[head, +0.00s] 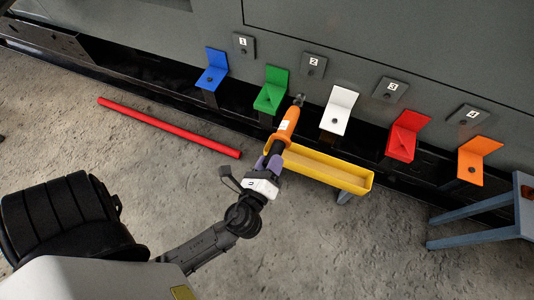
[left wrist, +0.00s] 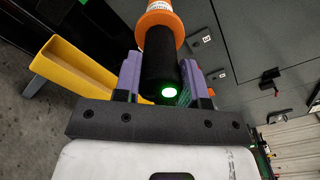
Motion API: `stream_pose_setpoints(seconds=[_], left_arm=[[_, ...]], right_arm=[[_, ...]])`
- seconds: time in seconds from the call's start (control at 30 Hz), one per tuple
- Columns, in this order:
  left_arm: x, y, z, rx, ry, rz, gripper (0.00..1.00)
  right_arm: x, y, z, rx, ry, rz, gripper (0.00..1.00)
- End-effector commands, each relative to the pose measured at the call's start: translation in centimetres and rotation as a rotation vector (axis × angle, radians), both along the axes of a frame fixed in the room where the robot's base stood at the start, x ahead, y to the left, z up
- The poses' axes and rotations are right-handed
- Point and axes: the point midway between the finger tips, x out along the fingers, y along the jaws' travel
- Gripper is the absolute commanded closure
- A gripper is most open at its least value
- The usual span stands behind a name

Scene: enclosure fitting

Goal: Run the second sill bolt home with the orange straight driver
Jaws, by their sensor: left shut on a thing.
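My left gripper (head: 272,165) is shut on the orange straight driver (head: 287,122). In the left wrist view, the purple fingers of the gripper (left wrist: 160,78) clasp the driver's black grip (left wrist: 160,55), with a green light at its near end. The driver's tip points up toward the enclosure, between the green bracket (head: 275,82) and the white bracket (head: 340,100). I cannot tell whether the tip touches anything. Dark bolts or holes show on the brackets, including the blue one (head: 217,62). Number plate 2 (head: 313,66) is on the wall beyond the tip. My right gripper is out of view.
A yellow trough (head: 345,182) lies just right of the gripper. A red bracket (head: 408,125) and an orange bracket (head: 482,148) stand farther right. A red bar (head: 170,128) lies at left. A blue-grey stand (head: 470,240) is at lower right. Concrete floor between is clear.

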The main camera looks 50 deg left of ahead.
Motion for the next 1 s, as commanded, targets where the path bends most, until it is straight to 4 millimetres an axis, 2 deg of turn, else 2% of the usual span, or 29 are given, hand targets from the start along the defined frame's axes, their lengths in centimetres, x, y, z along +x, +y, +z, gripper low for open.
stream_pose_setpoints(seconds=[1.0], left_arm=[[6.1,3.1,0.3,0.004,-0.006,0.000,1.00]], right_arm=[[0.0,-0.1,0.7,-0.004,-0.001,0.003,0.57]])
